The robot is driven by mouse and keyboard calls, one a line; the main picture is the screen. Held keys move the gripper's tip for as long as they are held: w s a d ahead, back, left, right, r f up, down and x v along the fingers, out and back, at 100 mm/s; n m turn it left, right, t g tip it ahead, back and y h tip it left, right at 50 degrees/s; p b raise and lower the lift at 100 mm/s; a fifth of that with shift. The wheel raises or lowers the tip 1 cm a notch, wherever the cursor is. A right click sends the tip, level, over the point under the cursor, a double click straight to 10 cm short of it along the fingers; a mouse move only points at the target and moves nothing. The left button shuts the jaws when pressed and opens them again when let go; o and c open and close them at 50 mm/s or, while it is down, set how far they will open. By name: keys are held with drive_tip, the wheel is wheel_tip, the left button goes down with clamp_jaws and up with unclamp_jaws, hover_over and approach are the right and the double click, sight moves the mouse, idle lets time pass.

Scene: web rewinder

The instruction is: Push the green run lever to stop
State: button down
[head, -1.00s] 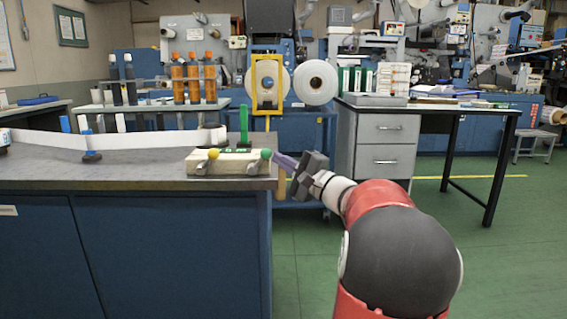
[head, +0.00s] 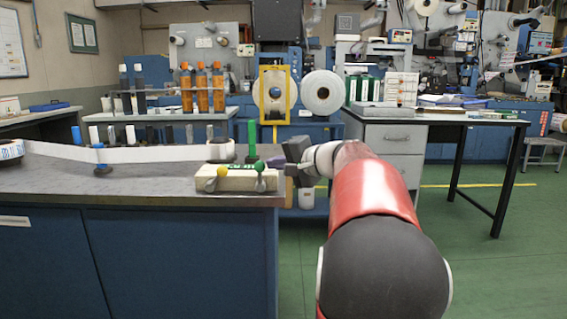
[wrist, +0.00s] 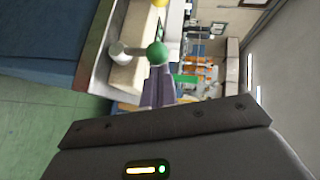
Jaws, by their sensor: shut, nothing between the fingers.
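The green run lever (head: 260,167) is a metal stem with a round green knob, at the right end of a pale control box (head: 240,180) on the bench's right corner. In the head view its stem looks nearly upright. My gripper (head: 278,162) is just right of the green knob in the head view. In the wrist view the purple fingers of my gripper (wrist: 157,76) are shut and empty, with their tips at the green knob (wrist: 157,54). Contact seems likely but cannot be confirmed.
A green post (head: 252,138) stands behind the box. A white web (head: 150,154) runs along the grey bench top (head: 130,185). A yellow frame (head: 277,90) and white rolls (head: 322,92) stand behind. The green floor right of the bench is open up to a desk (head: 400,135).

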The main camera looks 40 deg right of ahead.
drive_tip(key=shift+w+a+r+n+g+h+p, duration=0.15)
drive_tip(key=shift+w+a+r+n+g+h, duration=0.1)
drive_tip(key=shift+w+a+g, duration=0.35)
drive_tip(key=shift+w+a+r+n+g+h+p, duration=0.1)
drive_tip(key=shift+w+a+n+g+h+p, duration=0.2)
drive_tip(key=shift+a, duration=0.55)
drive_tip(key=shift+w+a+r+n+g+h+p, duration=0.1)
drive_tip(key=shift+w+a+r+n+g+h, duration=0.15)
drive_tip(key=shift+w+a, duration=0.4)
drive_tip(key=shift+a, duration=0.15)
